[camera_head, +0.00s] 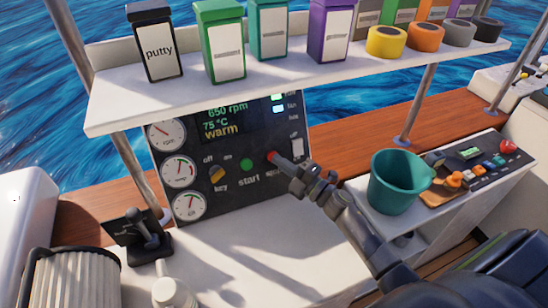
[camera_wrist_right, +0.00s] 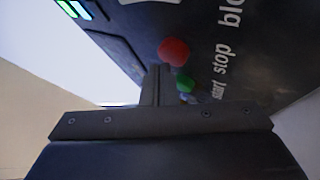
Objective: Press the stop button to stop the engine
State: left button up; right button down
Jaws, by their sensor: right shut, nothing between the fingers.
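The dark engine control panel (camera_head: 225,150) stands upright under the shelf, with gauges, a display and a key switch (camera_head: 217,174). The green start button (camera_head: 246,165) is in clear view. The red stop button (camera_head: 271,157) is just beyond the tip of my right gripper (camera_head: 284,166), which is shut and empty and covers part of it. In the right wrist view, the red stop button (camera_wrist_right: 173,51) and the green start button (camera_wrist_right: 185,84) lie close ahead of the shut fingers (camera_wrist_right: 156,85). I cannot tell whether the fingertips touch the red button. My left gripper is not in view.
A white shelf (camera_head: 300,73) with labelled boxes and tape rolls overhangs the panel. A teal bucket (camera_head: 397,181) stands right of my right arm, near a small switch panel (camera_head: 480,160). A black lever (camera_head: 145,235) and a white jug (camera_head: 173,291) are at left.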

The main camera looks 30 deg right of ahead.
jog(key=shift+w+f+b, duration=0.3)
jog(key=shift+w+b, duration=0.15)
jog(key=shift+w, duration=0.25)
dwell(0.6)
jog(key=shift+s+r, duration=0.1)
jog(key=shift+s, duration=0.05)
jog(key=shift+s+r+p, duration=0.2)
jog(key=shift+s+p, duration=0.2)
jog(key=shift+s, duration=0.1)
jog(key=shift+s+r+p, duration=0.2)
jog(key=shift+s+p, duration=0.2)
jog(key=shift+s, duration=0.05)
jog(key=s+p, duration=0.1)
jog(key=s+r+p, duration=0.1)
jog(key=s, duration=0.1)
jog(key=s+r+p, duration=0.1)
jog(key=shift+s+a, duration=0.15)
jog(key=shift+s, duration=0.1)
dwell(0.8)
